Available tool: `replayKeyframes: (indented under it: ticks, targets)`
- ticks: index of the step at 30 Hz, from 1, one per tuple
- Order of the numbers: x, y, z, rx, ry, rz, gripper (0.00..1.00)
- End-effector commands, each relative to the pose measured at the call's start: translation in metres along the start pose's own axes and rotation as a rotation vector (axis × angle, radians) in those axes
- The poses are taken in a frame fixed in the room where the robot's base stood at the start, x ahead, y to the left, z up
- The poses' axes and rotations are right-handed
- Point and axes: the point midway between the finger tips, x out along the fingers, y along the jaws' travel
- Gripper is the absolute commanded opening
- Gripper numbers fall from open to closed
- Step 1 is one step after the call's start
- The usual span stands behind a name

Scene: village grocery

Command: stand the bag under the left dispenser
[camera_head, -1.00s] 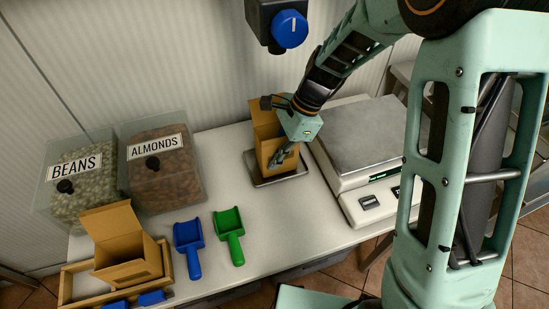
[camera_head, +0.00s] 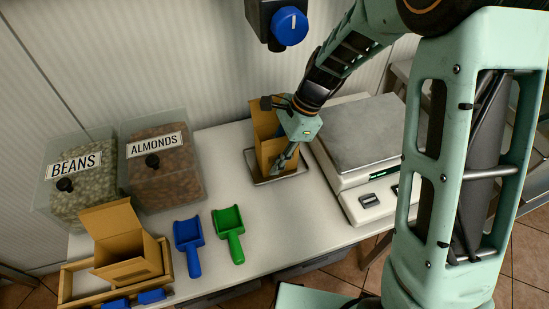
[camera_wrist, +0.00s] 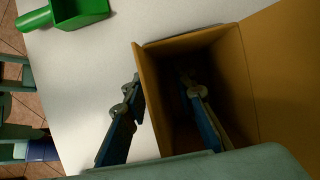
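A brown, open-topped paper bag (camera_head: 264,122) stands upright on a small metal tray (camera_head: 292,174) on the white table. A dark dispenser (camera_head: 262,22) with a blue knob hangs above and behind it; its outlet is not clearly seen. My gripper (camera_head: 285,155) is at the bag's near right side. In the wrist view, the gripper (camera_wrist: 158,92) has its fingers spread, one inside the bag (camera_wrist: 225,85) and one outside, with the bag wall between them. Gaps show beside the wall, so it does not look pinched.
A scale (camera_head: 365,135) stands close right of the bag. A second open bag (camera_head: 125,262) sits in a wooden tray (camera_head: 75,268) at front left. Blue (camera_head: 188,235) and green scoops (camera_head: 228,222) lie between. Bins of beans (camera_head: 85,190) and almonds (camera_head: 165,170) stand at left.

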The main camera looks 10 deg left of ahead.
Motion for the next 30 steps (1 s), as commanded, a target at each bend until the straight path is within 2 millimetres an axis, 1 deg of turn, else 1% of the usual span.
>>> replayKeyframes:
  ticks: [2,5,12,16,21,26,29,30]
  targets:
    - [-0.001,0.000,0.000,0.000,0.000,0.000,0.25]
    - [-0.008,-0.001,0.000,-0.001,0.000,-0.002,0.25]
    - [-0.047,-0.001,0.000,0.000,0.001,-0.004,0.25]
    - [-0.065,-0.001,0.000,-0.001,0.001,-0.004,0.25]
    - [-0.075,0.000,0.000,0.000,0.000,0.000,0.25]
    - [-0.076,0.000,-0.001,0.000,0.001,-0.001,0.25]
    - [-0.083,-0.002,-0.005,-0.003,0.018,-0.017,0.25]
    - [-0.088,-0.003,-0.009,-0.007,0.033,-0.030,0.25]
